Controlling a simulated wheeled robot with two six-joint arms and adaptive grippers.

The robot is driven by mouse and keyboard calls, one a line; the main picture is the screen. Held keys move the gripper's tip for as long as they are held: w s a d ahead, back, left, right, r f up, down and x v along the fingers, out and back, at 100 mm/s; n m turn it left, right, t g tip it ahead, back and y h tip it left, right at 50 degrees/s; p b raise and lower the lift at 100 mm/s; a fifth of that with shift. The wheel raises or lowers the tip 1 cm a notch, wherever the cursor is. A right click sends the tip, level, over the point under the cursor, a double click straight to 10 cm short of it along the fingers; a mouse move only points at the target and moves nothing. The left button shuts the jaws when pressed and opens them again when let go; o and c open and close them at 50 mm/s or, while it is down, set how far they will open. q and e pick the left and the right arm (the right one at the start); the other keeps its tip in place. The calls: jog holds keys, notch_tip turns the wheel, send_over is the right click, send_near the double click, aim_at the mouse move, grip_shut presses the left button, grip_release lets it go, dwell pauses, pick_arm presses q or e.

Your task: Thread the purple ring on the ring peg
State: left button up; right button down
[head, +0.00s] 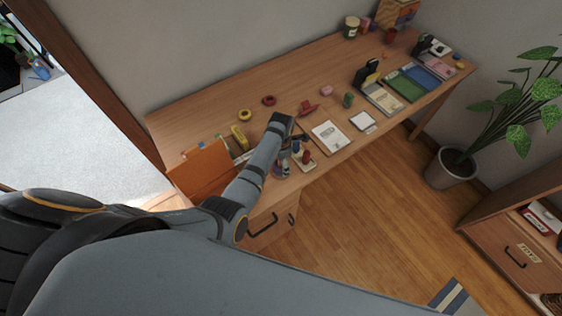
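My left arm reaches over the desk. Its gripper (297,144) points down near the desk's front edge, small and partly hidden by my own wrist, so I cannot tell whether it is open or shut. Just below it is a small pale wooden base with a red upright piece (306,157). Left of that, a purplish item (281,171) shows partly behind my forearm; I cannot tell whether it is the purple ring or part of the ring peg. My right gripper is not in view.
The wooden desk (215,100) holds a yellow ring (245,115), a dark red ring (269,100), a red item (308,107), a white booklet (331,136) and several books. An orange folder (203,170) stands at the left end. A potted plant (451,169) stands right of the desk.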

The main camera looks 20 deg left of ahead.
pick_arm(q)
jog(key=shift+r, duration=0.15)
notch_tip(320, 180, up, 7)
jog(key=shift+r, duration=0.1)
dwell(0.3)
jog(key=shift+r, duration=0.1)
dwell(0.5)
